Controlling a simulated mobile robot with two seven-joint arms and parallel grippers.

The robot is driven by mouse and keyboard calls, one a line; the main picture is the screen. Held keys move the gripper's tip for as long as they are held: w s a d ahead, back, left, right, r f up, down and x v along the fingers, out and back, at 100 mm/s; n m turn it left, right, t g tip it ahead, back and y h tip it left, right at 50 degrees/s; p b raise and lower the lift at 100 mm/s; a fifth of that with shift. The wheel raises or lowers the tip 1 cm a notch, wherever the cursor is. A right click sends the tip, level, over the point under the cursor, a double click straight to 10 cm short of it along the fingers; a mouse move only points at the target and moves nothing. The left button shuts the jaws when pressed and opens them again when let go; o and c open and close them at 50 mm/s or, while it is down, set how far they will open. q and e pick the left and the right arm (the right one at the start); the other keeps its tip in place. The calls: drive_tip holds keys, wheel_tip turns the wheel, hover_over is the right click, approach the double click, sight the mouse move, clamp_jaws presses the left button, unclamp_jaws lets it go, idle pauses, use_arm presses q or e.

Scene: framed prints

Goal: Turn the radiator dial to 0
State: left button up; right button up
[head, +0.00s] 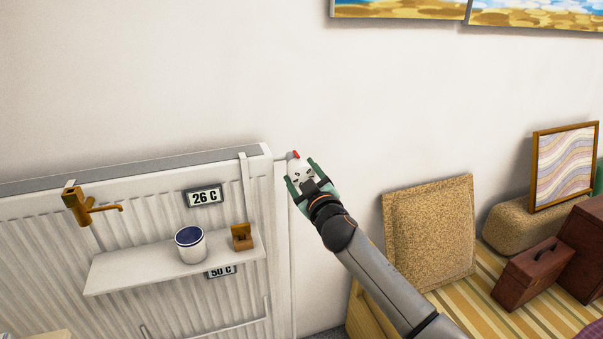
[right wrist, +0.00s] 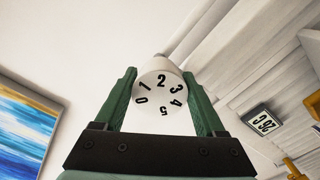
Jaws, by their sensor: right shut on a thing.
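The white radiator dial (head: 298,170) sits at the top right corner of the radiator (head: 140,185), beside a red mark at its base. In the right wrist view the dial face (right wrist: 160,93) shows the numbers 0 to 5, with 2 at the top and 0 at the left. My right gripper (head: 302,180) is shut on the dial, with one green finger on each side; it also shows in the right wrist view (right wrist: 163,100). The red mark is not seen in the right wrist view. My left gripper is not in view.
A shelf (head: 120,272) on the radiator front holds a white cup (head: 190,244) and a small wooden object (head: 241,236). A brass tap (head: 78,206) is at the left. A tan textured panel (head: 430,235) leans on the wall at right, near brown cases (head: 533,277). The wall above the dial is clear.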

drive_tip(key=shift+n, duration=0.4)
drive_tip(key=o, duration=1.3)
drive_tip(key=shift+o, duration=0.2)
drive_tip(key=v, duration=1.2)
drive_tip(key=shift+s+p, duration=0.25)
drive_tip(key=shift+p, duration=0.15)
drive_tip(key=shift+d+r, duration=0.1)
